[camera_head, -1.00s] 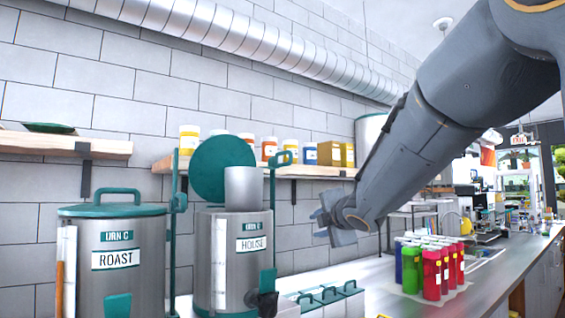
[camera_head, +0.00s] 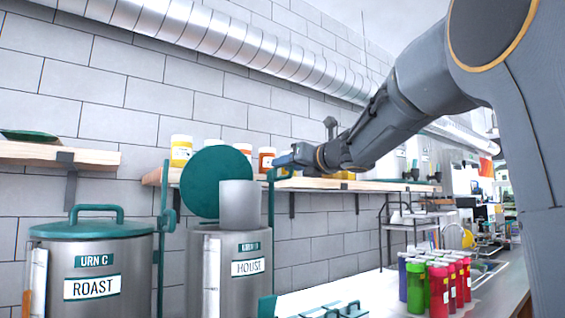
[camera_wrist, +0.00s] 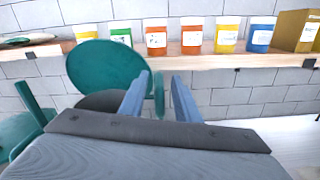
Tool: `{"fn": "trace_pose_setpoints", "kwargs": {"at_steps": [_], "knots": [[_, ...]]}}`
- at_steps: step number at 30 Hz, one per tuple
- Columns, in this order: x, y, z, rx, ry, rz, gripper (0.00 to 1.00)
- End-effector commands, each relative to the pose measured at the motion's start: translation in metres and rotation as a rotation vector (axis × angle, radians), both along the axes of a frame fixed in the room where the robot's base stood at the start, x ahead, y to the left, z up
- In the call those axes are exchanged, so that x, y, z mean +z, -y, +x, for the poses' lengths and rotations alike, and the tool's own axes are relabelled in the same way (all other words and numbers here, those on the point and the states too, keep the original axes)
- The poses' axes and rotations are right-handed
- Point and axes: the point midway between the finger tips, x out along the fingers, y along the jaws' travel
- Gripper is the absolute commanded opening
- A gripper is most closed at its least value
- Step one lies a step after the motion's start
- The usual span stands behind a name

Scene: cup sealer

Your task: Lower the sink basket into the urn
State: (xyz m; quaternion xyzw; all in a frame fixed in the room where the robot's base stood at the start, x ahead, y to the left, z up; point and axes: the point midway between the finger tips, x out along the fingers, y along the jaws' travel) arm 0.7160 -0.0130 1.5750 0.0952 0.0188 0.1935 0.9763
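The urn labelled HOUSE (camera_head: 215,285) is a grey metal cylinder with its round teal lid (camera_head: 203,182) raised behind it. A plain grey cylinder, which looks like the sink basket (camera_head: 240,205), stands up out of its top. A teal rod with a looped handle (camera_head: 271,205) rises at its right. My gripper (camera_head: 281,160) is at the top of this handle. In the wrist view my two blue-grey fingers (camera_wrist: 159,77) are apart, with a teal upright piece (camera_wrist: 159,100) showing between them. Contact cannot be told. The urn's inside is hidden.
URN C (camera_head: 92,270), labelled ROAST, stands closed at left. A wooden shelf (camera_head: 325,184) with several coloured jars runs along the wall behind my gripper. Teal-lidded containers (camera_head: 335,311) sit on the counter in front, and several coloured bottles (camera_head: 439,290) stand at right.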

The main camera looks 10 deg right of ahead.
Motion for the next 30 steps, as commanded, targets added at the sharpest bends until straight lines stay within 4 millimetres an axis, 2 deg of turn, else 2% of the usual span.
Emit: {"fn": "trace_pose_setpoints", "kwargs": {"at_steps": [5,13,18,30], "knots": [[0.0001,-0.0056,0.0112,0.000,0.000,0.001,0.30],[-0.0006,-0.0074,0.0123,0.002,0.000,0.001,0.30],[-0.0006,-0.0078,0.0121,0.003,-0.001,0.002,0.01],[-0.0066,-0.0084,0.0123,0.003,-0.001,0.002,0.00]]}}
